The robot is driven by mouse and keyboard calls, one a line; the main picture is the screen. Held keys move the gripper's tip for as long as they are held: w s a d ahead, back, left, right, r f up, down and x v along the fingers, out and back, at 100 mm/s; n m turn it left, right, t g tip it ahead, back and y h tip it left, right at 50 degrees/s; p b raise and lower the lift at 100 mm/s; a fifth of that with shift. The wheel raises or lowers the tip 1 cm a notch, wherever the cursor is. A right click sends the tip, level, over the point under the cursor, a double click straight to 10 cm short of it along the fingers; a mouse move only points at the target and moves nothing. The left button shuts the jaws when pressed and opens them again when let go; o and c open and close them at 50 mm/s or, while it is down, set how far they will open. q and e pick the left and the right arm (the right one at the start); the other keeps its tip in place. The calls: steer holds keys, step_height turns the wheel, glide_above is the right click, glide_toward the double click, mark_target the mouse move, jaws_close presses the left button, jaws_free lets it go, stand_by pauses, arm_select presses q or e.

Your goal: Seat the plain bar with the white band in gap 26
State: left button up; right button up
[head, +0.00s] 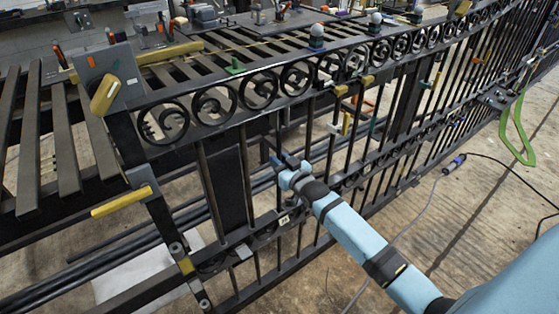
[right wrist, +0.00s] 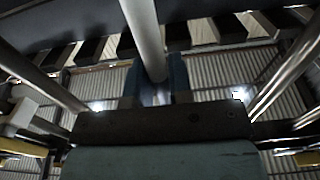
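My right gripper (head: 284,166) is at the gate, on the near side, reaching in from the lower right. In the right wrist view a plain grey round bar (right wrist: 144,30) runs down between its two blue fingers (right wrist: 154,88), which look shut on it. No white band shows clearly on this bar. The dark scroll gate (head: 262,88) lies across the middle, with a row of scrolls along its top and upright bars below. A small white tag (head: 284,220) sits on the lower rail; its number is too small to read, so I cannot tell gap 26. My left gripper is not in view.
Yellow-handled clamps (head: 122,201) stick out at the gate's left end. A green strap (head: 516,130) hangs at the right, and a dark cable (head: 500,166) lies on the floor. A slatted bench with tools stands behind. The floor in front is mostly clear.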

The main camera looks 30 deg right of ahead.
steer(key=o, duration=0.4)
steer(key=shift+w+f, duration=0.1)
arm_select(q)
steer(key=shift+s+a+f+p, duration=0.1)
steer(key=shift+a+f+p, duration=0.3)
steer(key=shift+p, duration=0.6)
arm_select(e)
steer(key=s, duration=0.9)
steer(key=s+d, duration=0.1)
steer(key=s, duration=0.3)
steer(key=shift+s, duration=0.4)
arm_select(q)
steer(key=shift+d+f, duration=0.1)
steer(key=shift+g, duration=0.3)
arm_select(e)
steer(key=shift+f, duration=0.1)
